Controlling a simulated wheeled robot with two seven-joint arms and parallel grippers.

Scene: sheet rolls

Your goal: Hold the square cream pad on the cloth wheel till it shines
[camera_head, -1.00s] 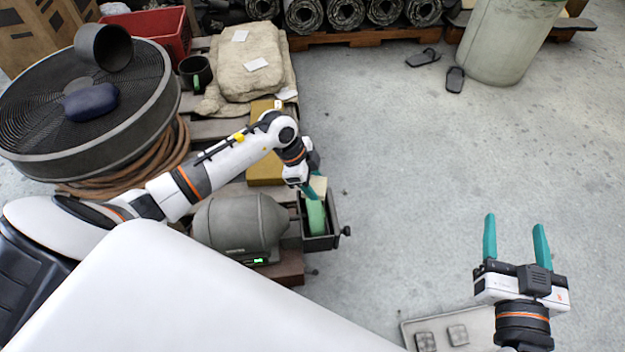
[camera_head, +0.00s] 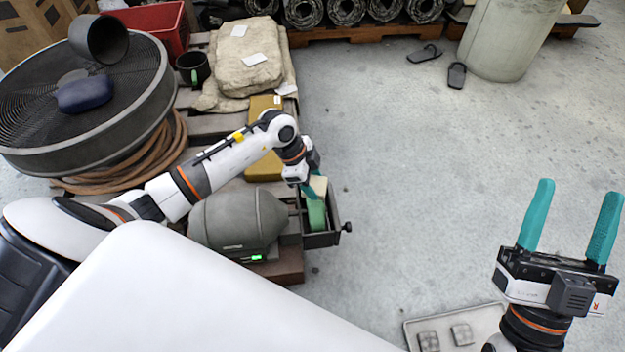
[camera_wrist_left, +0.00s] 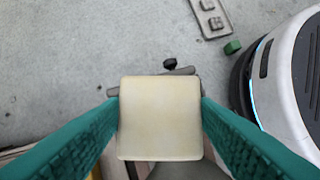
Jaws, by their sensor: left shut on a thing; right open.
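The square cream pad (camera_wrist_left: 160,118) is between the two teal fingers of my left gripper (camera_wrist_left: 160,112) in the left wrist view, which is shut on it. In the head view the pad (camera_head: 319,185) is at the top of the green wheel (camera_head: 316,213), in the dark open housing beside the grey motor (camera_head: 238,222). I cannot tell whether pad and wheel touch; the pad hides the wheel in the wrist view. A small green light shows on the motor base. My right gripper (camera_head: 570,225) is open and empty at the right, above the floor.
A grey tray (camera_head: 405,332) with small dark blocks lies on the floor at the bottom. A large round fan (camera_head: 150,115), a black mug (camera_head: 193,68) and a stone-coloured sack (camera_head: 245,60) are at the left and back. The floor in the middle is clear.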

